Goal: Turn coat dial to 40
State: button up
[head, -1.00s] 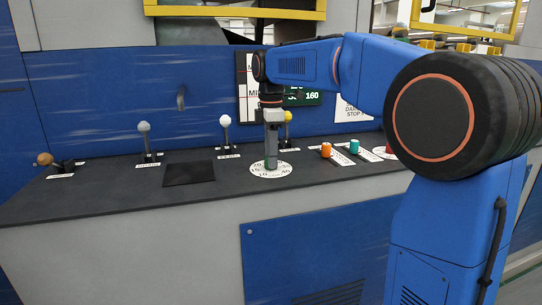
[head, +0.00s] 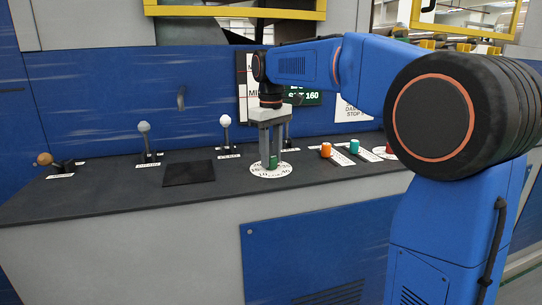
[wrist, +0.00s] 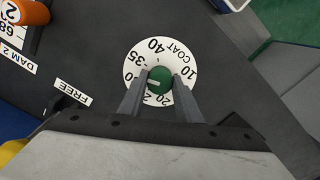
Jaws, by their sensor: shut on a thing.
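The coat dial is a green knob (wrist: 159,80) on a white numbered disc (wrist: 166,56) marked COAT. In the wrist view, 40 is at the top of the disc and 10 at the right. The knob's white mark points left, roughly toward the 30. My gripper (wrist: 160,86) is shut on the knob, one finger on each side. In the head view, my gripper (head: 269,160) reaches straight down to the disc (head: 284,172), and the green knob (head: 273,160) shows between its fingers.
An orange knob (head: 326,150) and a teal knob (head: 354,146) stand right of the dial. Levers with a white ball (head: 225,120), grey ball (head: 144,127) and brown ball (head: 44,159) stand to the left. A black pad (head: 189,172) lies on the bare console top between.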

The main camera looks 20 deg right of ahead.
aim_at(271, 157)
jog(key=m, duration=1.2)
jog(key=shift+m, duration=0.3)
dwell(0.3)
jog(key=o, duration=1.1)
jog(key=shift+c, duration=0.2)
notch_tip(271, 157, up, 18)
jog(key=shift+f, duration=0.25)
